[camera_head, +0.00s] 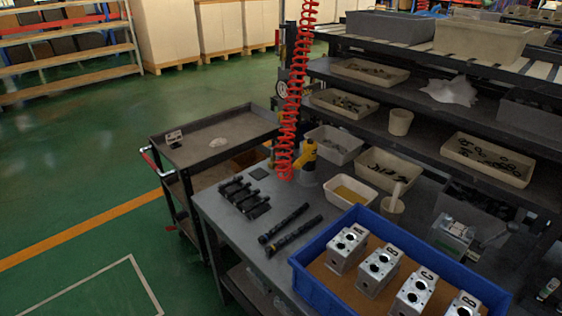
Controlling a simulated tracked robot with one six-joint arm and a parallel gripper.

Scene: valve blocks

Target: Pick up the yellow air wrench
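The yellow air wrench (308,153) stands upright near the back left of the dark workbench (228,225). Its upper body is yellow, and a grey or silver part shows below it. A red coiled air hose (296,95) hangs from above, just left of the wrench, and partly overlaps that area. Whether the hose is joined to the wrench is too small to tell. My gripper is not in view.
A blue tray (312,292) with several lettered metal valve blocks (347,248) fills the front right. Black tools (289,226) lie left of it. A shelf rack with bins (340,145) stands behind the wrench. A cart (214,140) stands left, with open green floor beyond.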

